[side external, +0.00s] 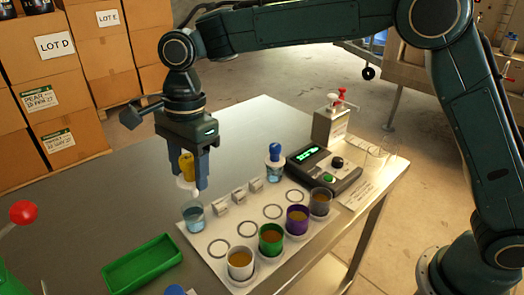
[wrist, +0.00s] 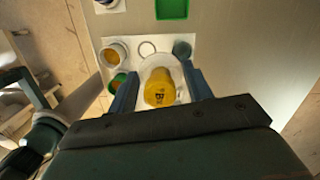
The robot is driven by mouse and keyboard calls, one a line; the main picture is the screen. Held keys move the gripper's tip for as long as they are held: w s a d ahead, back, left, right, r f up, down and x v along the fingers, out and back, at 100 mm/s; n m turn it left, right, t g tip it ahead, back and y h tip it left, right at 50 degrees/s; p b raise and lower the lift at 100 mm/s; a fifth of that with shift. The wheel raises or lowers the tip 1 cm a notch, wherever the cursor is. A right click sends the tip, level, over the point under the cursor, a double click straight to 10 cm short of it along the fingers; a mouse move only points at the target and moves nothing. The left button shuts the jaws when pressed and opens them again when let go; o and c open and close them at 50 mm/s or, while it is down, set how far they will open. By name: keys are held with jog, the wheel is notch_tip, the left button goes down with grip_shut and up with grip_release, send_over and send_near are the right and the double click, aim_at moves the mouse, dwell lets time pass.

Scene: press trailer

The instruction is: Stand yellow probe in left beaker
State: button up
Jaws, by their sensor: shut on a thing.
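My gripper (side external: 194,180) is shut on the yellow probe (side external: 187,166), whose yellow handle and white collar show between the fingers. The probe is roughly upright. The left beaker (side external: 194,219) is clear with blue liquid and stands on the white mat, just below my gripper in the side view.
Another beaker (side external: 274,172) holds a blue probe. Several coloured cups, including a white cup (side external: 240,263), stand on the mat (side external: 212,262). A green tray (side external: 141,264) is at front left. A meter (side external: 323,169) stands at right. The steel table is clear behind the tray.

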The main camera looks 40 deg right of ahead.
aim_at(184, 175)
jog(key=w+f, duration=0.4)
jog(key=shift+w+d+f, duration=0.25)
jog(key=shift+d, duration=0.1)
jog(key=shift+f, duration=0.2)
jog(key=shift+f, duration=2.65)
jog(key=shift+f, duration=0.65)
jog(key=o, duration=0.8)
jog(key=shift+w+d+r, duration=0.1)
jog(key=shift+d+r, duration=0.1)
jog(key=shift+r, duration=1.65)
jog(key=shift+s+d+r, duration=0.1)
jog(key=shift+d+r, duration=0.1)
jog(key=shift+r, duration=1.6)
jog(key=shift+w+d+r, duration=0.1)
jog(key=shift+d+r, duration=0.1)
jog(key=shift+r, duration=1.65)
